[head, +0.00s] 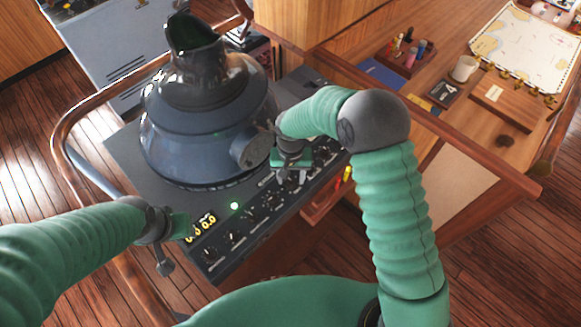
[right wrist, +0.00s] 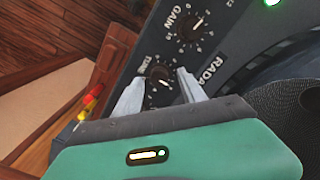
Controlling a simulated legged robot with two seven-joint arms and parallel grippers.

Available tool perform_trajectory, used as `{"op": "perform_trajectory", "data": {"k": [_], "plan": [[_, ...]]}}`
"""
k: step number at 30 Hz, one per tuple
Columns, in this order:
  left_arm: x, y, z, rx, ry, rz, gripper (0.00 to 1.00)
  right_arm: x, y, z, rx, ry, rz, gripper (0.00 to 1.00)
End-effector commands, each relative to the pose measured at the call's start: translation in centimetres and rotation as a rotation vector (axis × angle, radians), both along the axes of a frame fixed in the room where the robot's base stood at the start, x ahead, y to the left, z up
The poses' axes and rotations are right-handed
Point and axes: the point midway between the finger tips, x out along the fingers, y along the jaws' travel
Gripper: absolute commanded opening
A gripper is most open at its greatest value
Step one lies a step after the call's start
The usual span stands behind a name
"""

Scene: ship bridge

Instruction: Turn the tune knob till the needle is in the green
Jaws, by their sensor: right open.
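The tune knob (right wrist: 160,76) is a small black knob with a pale pointer line, beside its TUNE label on the dark radar panel (right wrist: 130,60). In the right wrist view my right gripper (right wrist: 160,82) is open, with one finger on each side of the knob. I cannot tell whether either finger touches it. In the head view my right gripper (head: 292,174) is over the right part of the console (head: 125,165), hiding the knob. My left gripper (head: 172,236) is at the console's left front corner; its jaws are unclear. I cannot make out the needle or green zone.
The GAIN knob (right wrist: 190,28) sits close by on the same panel. A large dark radar hood (head: 205,125) stands on the console.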

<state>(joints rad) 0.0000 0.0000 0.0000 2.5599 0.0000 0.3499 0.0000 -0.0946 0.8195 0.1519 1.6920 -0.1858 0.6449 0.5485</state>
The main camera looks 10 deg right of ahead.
Motion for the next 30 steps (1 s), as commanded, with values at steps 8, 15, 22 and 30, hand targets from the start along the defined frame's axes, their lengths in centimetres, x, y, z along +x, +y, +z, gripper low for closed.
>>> {"op": "perform_trajectory", "data": {"k": [8, 15, 22, 30], "plan": [[0.0, 0.0, -2.0, 0.000, 0.000, 0.000, 0.36, 0.2, 0.1, 6.7, 0.001, -0.009, -0.001, 0.48], [0.0, 0.0, -3.2, 0.000, 0.000, 0.000, 0.36, 0.2, 0.2, 13.3, 0.000, -0.005, 0.000, 0.48], [0.0, 0.0, -3.4, 0.000, 0.000, 0.000, 0.36, 0.1, 0.2, 15.9, 0.000, 0.000, 0.000, 0.48], [0.0, 0.0, -3.4, 0.000, 0.000, 0.000, 0.36, 0.1, 0.2, 16.1, -0.001, 0.001, 0.000, 0.48]]}}
